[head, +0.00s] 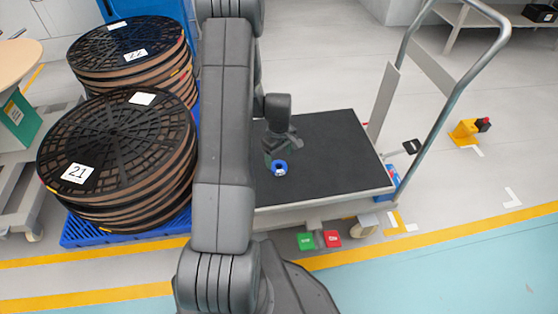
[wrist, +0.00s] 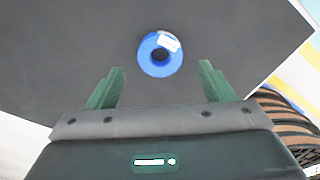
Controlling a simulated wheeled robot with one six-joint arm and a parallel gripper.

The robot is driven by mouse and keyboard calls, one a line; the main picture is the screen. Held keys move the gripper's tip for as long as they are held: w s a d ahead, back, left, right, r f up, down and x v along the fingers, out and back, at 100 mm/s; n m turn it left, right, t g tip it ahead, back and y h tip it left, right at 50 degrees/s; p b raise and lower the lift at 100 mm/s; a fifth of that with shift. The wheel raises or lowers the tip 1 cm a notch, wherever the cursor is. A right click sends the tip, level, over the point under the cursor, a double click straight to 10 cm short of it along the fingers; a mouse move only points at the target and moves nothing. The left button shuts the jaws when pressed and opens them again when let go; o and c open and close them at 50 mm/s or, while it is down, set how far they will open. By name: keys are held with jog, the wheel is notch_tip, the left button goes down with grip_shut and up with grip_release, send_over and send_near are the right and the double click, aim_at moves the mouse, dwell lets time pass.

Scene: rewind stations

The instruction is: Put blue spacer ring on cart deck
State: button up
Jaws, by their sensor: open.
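The blue spacer ring (head: 280,168) lies on the dark cart deck (head: 335,150), with a pale label on it. In the wrist view the ring (wrist: 149,62) lies flat on the deck (wrist: 70,45), just beyond the fingertips. My gripper (wrist: 160,80) is open and empty, with its two green fingers apart on either side and the ring between and ahead of them, not gripped. In the head view my gripper (head: 274,154) is above the deck close to the ring, partly hidden by my arm.
Stacks of dark reels (head: 115,150) stand on a blue pallet (head: 80,232) at the left. The cart's metal handle (head: 440,115) rises at the right. Green (head: 306,241) and red (head: 332,238) pads sit at the cart's front. Much of the deck is clear.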

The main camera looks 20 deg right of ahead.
notch_tip(320, 180, up, 8)
jog(key=p, duration=0.1)
jog(key=shift+f, duration=0.25)
jog(key=shift+a, duration=0.1)
